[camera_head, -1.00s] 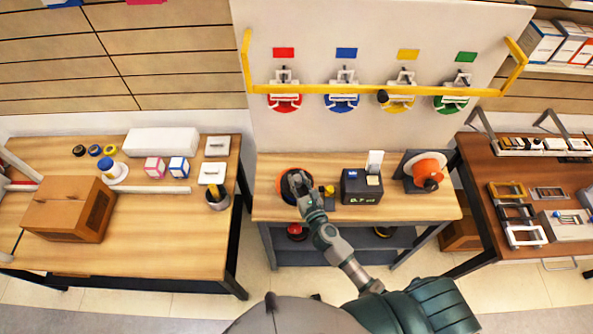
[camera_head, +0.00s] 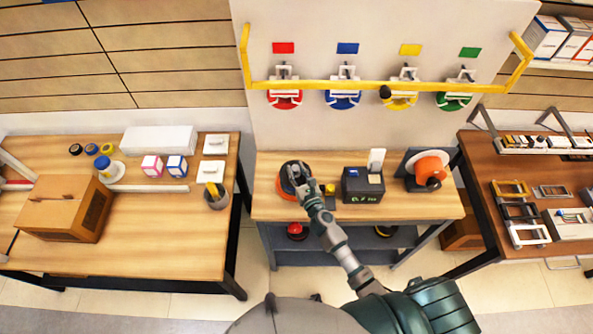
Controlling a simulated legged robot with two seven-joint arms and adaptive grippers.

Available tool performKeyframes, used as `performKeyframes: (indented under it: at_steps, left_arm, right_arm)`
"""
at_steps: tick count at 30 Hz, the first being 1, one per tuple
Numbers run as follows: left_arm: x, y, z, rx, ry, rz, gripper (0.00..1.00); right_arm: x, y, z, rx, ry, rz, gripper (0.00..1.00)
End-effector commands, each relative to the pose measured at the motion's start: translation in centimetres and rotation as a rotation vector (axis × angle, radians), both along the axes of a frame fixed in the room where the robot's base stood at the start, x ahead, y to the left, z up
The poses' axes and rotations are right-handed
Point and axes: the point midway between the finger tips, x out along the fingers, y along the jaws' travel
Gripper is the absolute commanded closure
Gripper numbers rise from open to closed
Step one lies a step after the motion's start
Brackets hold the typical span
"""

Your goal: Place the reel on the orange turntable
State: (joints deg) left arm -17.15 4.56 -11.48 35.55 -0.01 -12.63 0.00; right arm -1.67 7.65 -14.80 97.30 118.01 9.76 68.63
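The orange turntable (camera_head: 282,187) is on the middle wooden table, left of the dark box. Its orange rim shows at the lower left of a dark round reel (camera_head: 285,172). The reel overlaps the turntable, but I cannot tell if it rests flat on it or is held just above. My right gripper (camera_head: 298,175) is over the reel, pointing away from me, and covers part of both. Its fingers are too small and dark to tell whether they grip the reel. My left gripper is not in view.
A dark box with a green display (camera_head: 363,187) and a small yellow-topped item (camera_head: 330,189) stand right of the turntable. An orange disc on a stand (camera_head: 431,170) is farther right. A yellow rail (camera_head: 380,87) crosses the back panel. The table front is clear.

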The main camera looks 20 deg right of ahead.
Motion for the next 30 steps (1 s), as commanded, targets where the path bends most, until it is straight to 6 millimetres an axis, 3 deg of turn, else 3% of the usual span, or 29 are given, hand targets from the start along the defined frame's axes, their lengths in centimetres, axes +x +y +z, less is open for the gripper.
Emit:
performKeyframes:
  at_steps: [1,3,14,30]
  left_arm:
    - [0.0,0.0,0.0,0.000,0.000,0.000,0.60]
    - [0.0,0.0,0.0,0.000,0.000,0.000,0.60]
    - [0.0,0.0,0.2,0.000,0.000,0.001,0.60]
    - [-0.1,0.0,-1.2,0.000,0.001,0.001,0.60]
  right_arm:
    - [0.0,0.0,0.0,0.000,0.001,0.000,0.56]
    - [0.0,0.0,0.0,0.000,0.001,0.000,0.45]
    - [-0.3,0.0,0.1,0.000,0.002,0.000,0.45]
    - [-10.7,-1.2,-0.1,0.001,0.002,0.000,0.45]
